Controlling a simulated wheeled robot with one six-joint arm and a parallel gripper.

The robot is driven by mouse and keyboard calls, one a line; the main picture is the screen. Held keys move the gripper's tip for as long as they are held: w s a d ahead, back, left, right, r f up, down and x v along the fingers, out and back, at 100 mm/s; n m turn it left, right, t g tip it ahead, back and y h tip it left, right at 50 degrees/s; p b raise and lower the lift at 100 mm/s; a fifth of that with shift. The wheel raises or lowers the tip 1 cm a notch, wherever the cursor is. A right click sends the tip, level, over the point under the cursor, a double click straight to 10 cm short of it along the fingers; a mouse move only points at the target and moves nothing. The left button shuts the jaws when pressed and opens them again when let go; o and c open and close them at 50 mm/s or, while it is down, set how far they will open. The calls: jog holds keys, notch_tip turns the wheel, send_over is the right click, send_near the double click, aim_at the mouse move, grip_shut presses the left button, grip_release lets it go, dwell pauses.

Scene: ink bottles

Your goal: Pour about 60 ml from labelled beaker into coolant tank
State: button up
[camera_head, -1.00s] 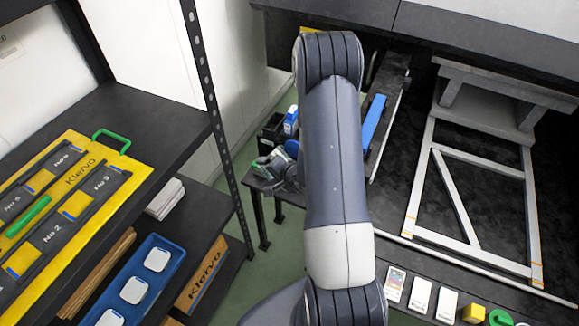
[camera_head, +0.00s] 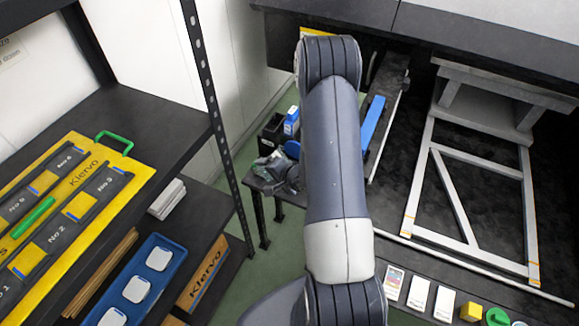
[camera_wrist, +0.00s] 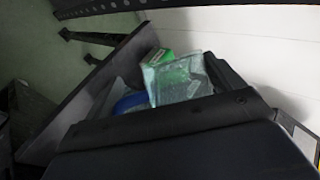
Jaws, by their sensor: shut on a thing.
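My gripper (camera_head: 276,172) is at the far end of my arm, low over the dark bench left of the arm, and is shut on a clear beaker. In the head view the beaker (camera_head: 265,165) is small and partly hidden by the gripper. In the wrist view the clear beaker (camera_wrist: 178,78) looks tilted, with green on it; its level and any flow of liquid cannot be made out. A black open box (camera_head: 270,131) stands just behind the gripper. I cannot tell which thing is the coolant tank.
A black shelf rack (camera_head: 160,115) with a yellow Klervo board (camera_head: 92,183) and a blue tray (camera_head: 166,245) stands at left. A grey frame (camera_head: 455,190) lies at right.

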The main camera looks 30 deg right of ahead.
jog(key=shift+a, duration=0.5)
jog(key=shift+a, duration=0.1)
jog(key=shift+r+y+p, duration=0.3)
jog(key=shift+p, duration=0.4)
jog(key=shift+r+m+y+p, duration=0.4)
jog(key=shift+r+p, duration=1.5)
jog(key=shift+p, duration=0.65)
jog(key=shift+n+h, duration=0.3)
jog(key=shift+h, duration=0.1)
notch_tip(320, 180, down, 5)
jog(key=b, duration=0.6)
jog(key=shift+f+b, duration=0.3)
jog(key=shift+b, duration=0.6)
jog(key=shift+s+r+n+h+b, duration=0.1)
jog(key=shift+r+n+h+b, duration=0.25)
jog(key=shift+h+b, duration=0.3)
jog(key=shift+r+h+p, duration=0.25)
jog(key=shift+r+p, duration=0.1)
jog(key=shift+r, duration=0.35)
jog(key=shift+d+r, duration=0.1)
jog(key=shift+d, duration=0.1)
